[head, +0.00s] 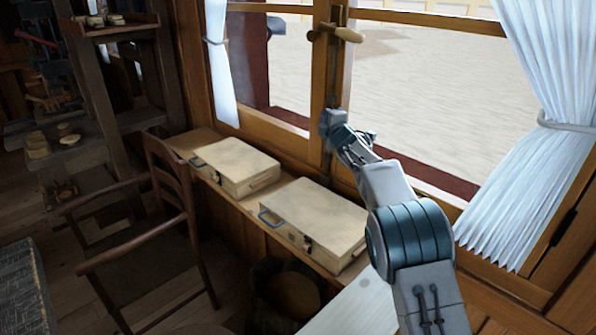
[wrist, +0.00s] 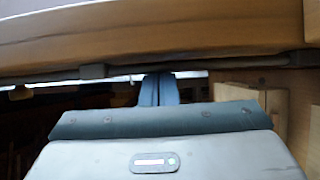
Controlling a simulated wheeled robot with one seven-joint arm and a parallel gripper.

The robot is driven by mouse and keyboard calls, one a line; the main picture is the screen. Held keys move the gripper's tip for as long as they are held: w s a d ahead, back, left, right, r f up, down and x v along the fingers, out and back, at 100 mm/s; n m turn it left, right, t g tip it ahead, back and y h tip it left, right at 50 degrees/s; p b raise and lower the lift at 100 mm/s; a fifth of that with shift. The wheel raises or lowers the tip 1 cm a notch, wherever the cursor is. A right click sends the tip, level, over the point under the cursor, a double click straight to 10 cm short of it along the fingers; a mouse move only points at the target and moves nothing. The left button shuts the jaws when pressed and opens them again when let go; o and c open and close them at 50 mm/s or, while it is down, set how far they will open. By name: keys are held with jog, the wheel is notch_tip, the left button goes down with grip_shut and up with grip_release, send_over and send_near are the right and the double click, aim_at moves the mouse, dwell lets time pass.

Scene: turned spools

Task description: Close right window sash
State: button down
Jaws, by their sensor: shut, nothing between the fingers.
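The right window sash (head: 345,75) is a wooden-framed pane at the upper right in the head view. Its left stile stands beside the left sash's stile, and I cannot tell whether a gap lies between them. A wooden handle (head: 341,32) sits high on these stiles. My gripper (head: 333,120) is at the stiles, below the handle; whether it touches the wood is unclear. In the wrist view its fingers (wrist: 157,88) are together and empty, close under a wooden rail (wrist: 160,45). My arm hides part of the sash's lower rail.
Two pale wooden boxes (head: 235,167) (head: 312,222) lie on the sill ledge (head: 200,140) below the window. White curtains (head: 530,170) hang at both sides. A wooden chair (head: 140,240) stands at the left, near a dark basket (head: 262,300).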

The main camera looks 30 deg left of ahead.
jog(key=b+v, duration=0.5)
jog(key=v, duration=0.8)
jog(key=shift+s+d+b, duration=0.25)
jog(key=shift+d+b, duration=0.05)
jog(key=shift+b, duration=0.05)
